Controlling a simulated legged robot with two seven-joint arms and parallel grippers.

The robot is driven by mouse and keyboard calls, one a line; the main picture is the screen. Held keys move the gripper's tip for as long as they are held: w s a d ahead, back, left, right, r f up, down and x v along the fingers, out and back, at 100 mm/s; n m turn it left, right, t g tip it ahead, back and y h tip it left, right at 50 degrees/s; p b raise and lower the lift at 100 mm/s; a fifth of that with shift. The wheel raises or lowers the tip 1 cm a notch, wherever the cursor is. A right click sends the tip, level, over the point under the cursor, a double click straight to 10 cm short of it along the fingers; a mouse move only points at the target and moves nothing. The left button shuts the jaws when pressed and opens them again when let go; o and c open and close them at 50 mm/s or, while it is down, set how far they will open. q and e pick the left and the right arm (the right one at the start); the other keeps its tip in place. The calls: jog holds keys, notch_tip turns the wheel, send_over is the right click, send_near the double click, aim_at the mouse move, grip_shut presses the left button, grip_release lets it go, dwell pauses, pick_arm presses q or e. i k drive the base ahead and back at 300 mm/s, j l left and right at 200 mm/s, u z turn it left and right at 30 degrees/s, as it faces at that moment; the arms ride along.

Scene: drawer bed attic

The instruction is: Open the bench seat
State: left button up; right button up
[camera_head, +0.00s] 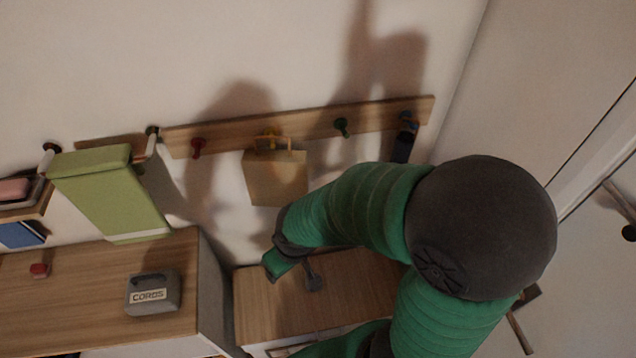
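The bench seat (352,282) is a flat wooden top at the bottom centre of the head view. It looks closed, with a pale front and a handle-like bar (287,349) below its front edge. My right arm, green with a dark round elbow, hides the right part of the bench. The end of that arm, at my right gripper (277,264), is over the back left part of the seat. A small dark grey piece (313,276) shows beside it; I cannot tell if it is a finger or a separate thing. Its opening is unclear. My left gripper does not show.
A wooden cabinet with a grey CORDS box (152,293) and a red knob-like item (39,270) stands left of the bench. A wall bounds the right.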

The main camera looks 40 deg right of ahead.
aim_at(360, 284)
jog(key=k+z, duration=0.35)
jog(key=k+l+z, duration=0.15)
jog(key=z, duration=0.15)
jog(key=k+l+z, duration=0.35)
jog(key=k+j, duration=0.1)
jog(key=j, duration=0.6)
